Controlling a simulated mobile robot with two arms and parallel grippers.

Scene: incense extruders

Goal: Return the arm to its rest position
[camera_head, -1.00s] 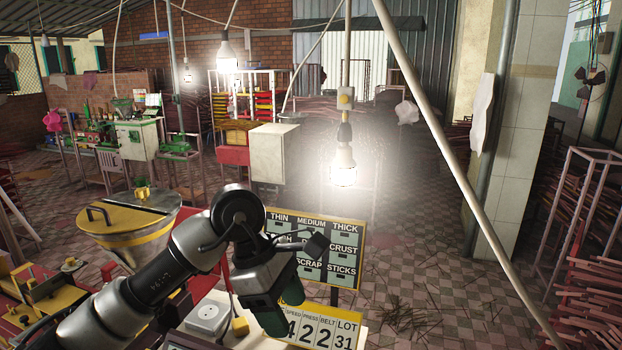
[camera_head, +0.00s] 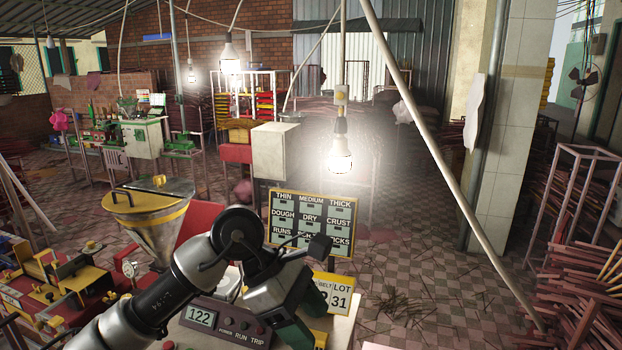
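My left arm reaches in from the bottom left, with its elbow-like dark joint raised in front of the labelled board. My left gripper (camera_head: 300,328) points down over the white bench at the bottom centre. Its fingertips are hidden or too dark to make out, so I cannot tell if it is open or holds anything. My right gripper is not in view.
A control box (camera_head: 200,318) showing "122" sits beside my arm. A hopper (camera_head: 150,222) with a yellow rim stands left of the arm. The labelled board (camera_head: 312,222) stands behind it. A lit bulb (camera_head: 340,160) hangs above.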

